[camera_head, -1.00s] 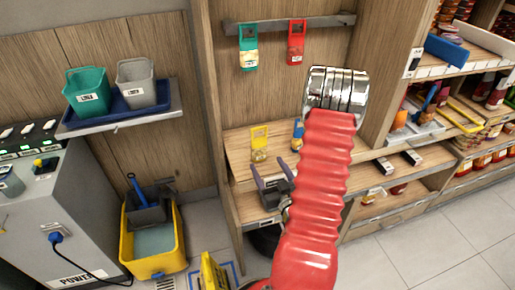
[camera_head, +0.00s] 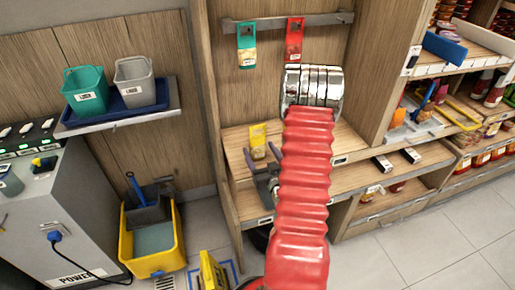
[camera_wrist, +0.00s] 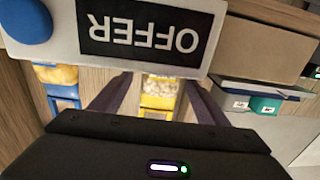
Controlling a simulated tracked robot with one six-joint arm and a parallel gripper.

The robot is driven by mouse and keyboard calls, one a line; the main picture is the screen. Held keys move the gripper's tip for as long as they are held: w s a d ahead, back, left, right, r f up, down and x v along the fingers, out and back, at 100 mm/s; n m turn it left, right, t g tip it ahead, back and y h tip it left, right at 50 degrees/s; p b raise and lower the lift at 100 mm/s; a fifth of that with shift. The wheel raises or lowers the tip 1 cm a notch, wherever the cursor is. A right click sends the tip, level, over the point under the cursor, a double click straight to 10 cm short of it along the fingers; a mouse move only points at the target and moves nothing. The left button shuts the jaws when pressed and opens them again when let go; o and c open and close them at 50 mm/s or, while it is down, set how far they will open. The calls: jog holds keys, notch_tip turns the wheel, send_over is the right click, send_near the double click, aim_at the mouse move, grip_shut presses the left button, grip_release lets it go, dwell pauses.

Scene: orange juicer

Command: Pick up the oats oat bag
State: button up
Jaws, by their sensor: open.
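A yellow bag (camera_head: 258,141) with a cut-out handle stands on the wooden shelf in the head view. Its label is too small to read, so I cannot confirm that it is the oats bag. In the wrist view, the yellow bag (camera_wrist: 160,92) shows pale contents and lies between my two dark fingers. My gripper (camera_head: 263,158) is open and empty, just in front of the bag in the head view. The wrist view shows my gripper (camera_wrist: 156,90) with its fingers on either side of the bag; contact cannot be told.
A blue bag (camera_wrist: 60,88) with yellow contents is beside it in the wrist view. A white OFFER sign (camera_wrist: 150,35) looms close there. A green bag (camera_head: 246,45) and a red bag (camera_head: 294,40) hang from a rail above. Wooden side panels bound the shelf.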

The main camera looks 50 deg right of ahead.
aim_at(254, 141)
jog(key=shift+w+d, duration=0.2)
jog(key=shift+w, duration=0.25)
jog(key=shift+x, duration=2.65)
jog(key=shift+c, duration=0.5)
jog(key=c, duration=1)
